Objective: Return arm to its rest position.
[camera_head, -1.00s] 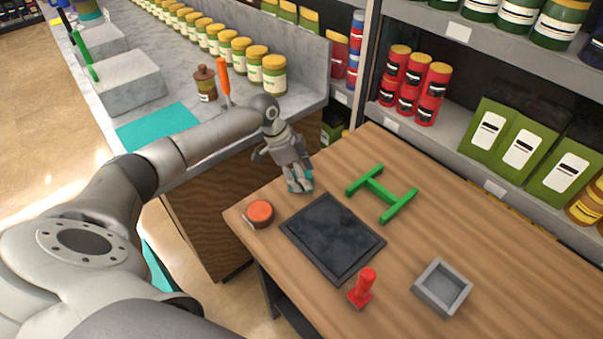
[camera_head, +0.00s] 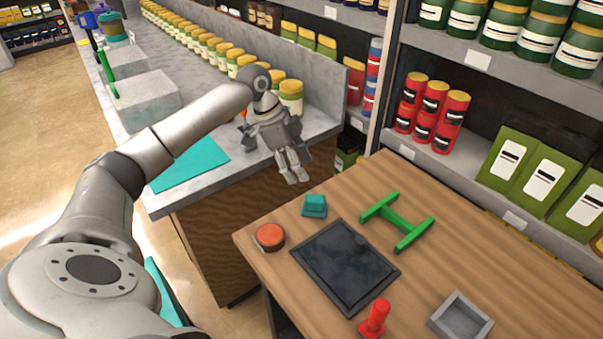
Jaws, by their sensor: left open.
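My left gripper (camera_head: 292,176) is raised above the far left corner of the wooden table, near the counter's end. It is open and holds nothing. Its arm comes in from the left. A small teal block (camera_head: 314,206) rests on the table below the gripper, apart from it. An orange-topped round piece (camera_head: 270,236) sits left of a black square plate (camera_head: 338,280). A green H-shaped frame (camera_head: 397,222) lies behind the plate. A red upright piece (camera_head: 374,318) stands in front of the plate. My right gripper is not in view.
The wooden table (camera_head: 500,258) has free room at right. A grey square tray (camera_head: 460,317) sits near its front. The grey counter (camera_head: 160,207) bears a teal mat (camera_head: 190,163) and yellow-lidded jars (camera_head: 290,95). Shelves with red cans (camera_head: 432,108) and green packs (camera_head: 540,180) stand behind.

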